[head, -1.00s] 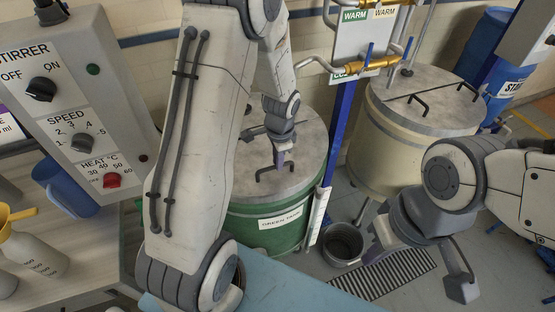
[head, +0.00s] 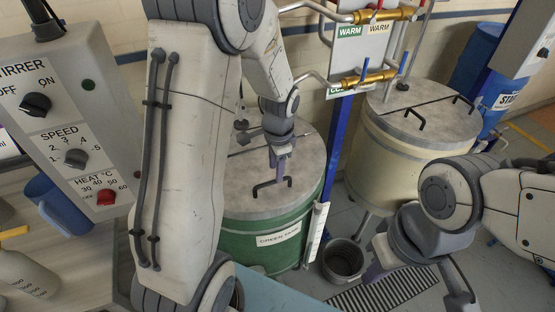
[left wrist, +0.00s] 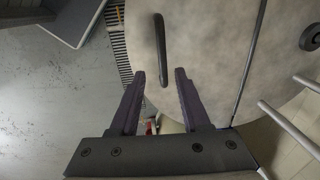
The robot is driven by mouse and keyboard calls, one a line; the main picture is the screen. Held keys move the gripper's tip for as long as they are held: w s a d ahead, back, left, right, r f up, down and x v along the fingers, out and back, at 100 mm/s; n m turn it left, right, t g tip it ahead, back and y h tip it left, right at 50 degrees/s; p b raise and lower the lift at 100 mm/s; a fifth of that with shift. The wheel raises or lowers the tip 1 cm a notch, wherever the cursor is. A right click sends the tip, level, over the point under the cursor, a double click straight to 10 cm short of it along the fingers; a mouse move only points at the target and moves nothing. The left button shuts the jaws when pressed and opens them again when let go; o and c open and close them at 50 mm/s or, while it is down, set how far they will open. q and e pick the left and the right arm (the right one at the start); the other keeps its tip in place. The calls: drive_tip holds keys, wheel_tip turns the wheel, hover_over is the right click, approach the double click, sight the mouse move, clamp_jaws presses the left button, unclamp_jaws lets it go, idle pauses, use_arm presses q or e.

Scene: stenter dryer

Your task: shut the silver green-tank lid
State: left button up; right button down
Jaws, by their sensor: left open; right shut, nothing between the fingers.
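The green tank (head: 262,246) stands in the middle of the head view. Its silver lid (head: 238,191) lies flat over the top, with a seam across it and a black handle (head: 272,186) on its front part. My left gripper (head: 279,172) points down just above the handle. In the left wrist view my left gripper (left wrist: 158,72) is open, with the handle (left wrist: 160,45) in front of its fingertips and nothing held. Whether a finger touches the handle cannot be told. My right gripper (head: 465,297) is shut and empty at the lower right, away from the tank.
A cream tank (head: 385,160) with its own grey lid stands at the right behind a blue post with pipes. A grey bucket (head: 343,260) and a floor grate (head: 385,296) lie between the tanks and my right arm. A stirrer control panel (head: 70,120) is at the left.

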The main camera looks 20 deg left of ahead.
use_arm(q)
drive_tip(key=r, duration=0.5)
drive_tip(key=shift+s+d+r+b, duration=0.2)
drive_tip(key=shift+b, duration=0.15)
drive_tip(key=s+d+h+b, duration=0.1)
drive_tip(key=s+d+b, duration=0.1)
drive_tip(key=s+d, duration=0.6)
drive_tip(key=s+d+f+n+b, duration=0.1)
drive_tip(key=s+d+b, duration=0.2)
drive_tip(key=s+d, duration=0.6)
drive_tip(key=s, duration=0.5)
drive_tip(key=shift+f+g+h, duration=0.15)
drive_tip(key=shift+g+h, duration=0.25)
drive_tip(key=shift+d, duration=0.1)
